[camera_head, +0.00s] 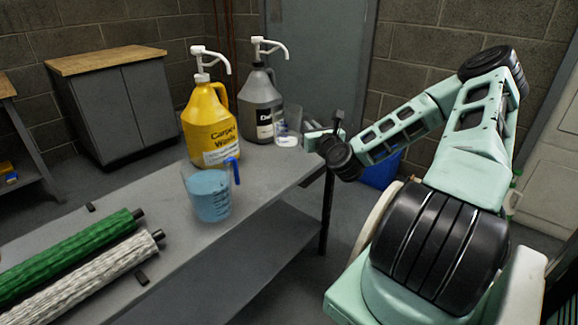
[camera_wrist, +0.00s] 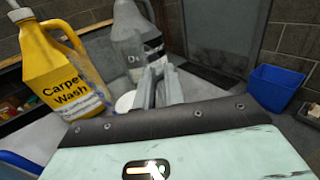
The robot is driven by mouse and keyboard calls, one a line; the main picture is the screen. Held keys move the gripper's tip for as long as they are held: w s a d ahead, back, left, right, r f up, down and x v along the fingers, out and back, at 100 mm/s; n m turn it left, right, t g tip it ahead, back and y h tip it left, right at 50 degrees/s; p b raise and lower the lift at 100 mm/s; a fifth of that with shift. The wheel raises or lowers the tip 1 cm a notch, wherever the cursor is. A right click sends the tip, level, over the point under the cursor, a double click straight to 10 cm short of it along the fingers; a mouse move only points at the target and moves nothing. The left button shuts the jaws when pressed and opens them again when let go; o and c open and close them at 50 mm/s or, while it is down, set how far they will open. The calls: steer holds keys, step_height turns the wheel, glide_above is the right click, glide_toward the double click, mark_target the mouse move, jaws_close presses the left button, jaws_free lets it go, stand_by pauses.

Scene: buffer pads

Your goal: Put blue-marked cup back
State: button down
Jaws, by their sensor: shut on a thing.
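My gripper (camera_head: 312,129) is at the far right corner of the grey table, with its fingers shut on the wall of a small clear cup (camera_head: 288,126). The cup looks upright, close to the tabletop; I cannot tell whether it touches. Its white base shows, and I cannot make out a blue mark on it. In the wrist view the fingers (camera_wrist: 160,86) are close together, with the clear cup (camera_wrist: 129,68) faint beside them. A larger clear jug (camera_head: 210,193) with a blue handle and blue liquid stands nearer on the table, apart from my gripper.
Green (camera_head: 70,250) and white (camera_head: 90,280) rollers lie at the near left. A blue bin (camera_wrist: 275,88) stands on the floor.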

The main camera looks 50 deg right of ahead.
step_height(320, 180, down, 9)
steer(key=b, duration=0.2)
steer(key=shift+f, duration=0.15)
steer(key=shift+f, duration=0.1)
steer(key=c, duration=1.5)
jaws_free()
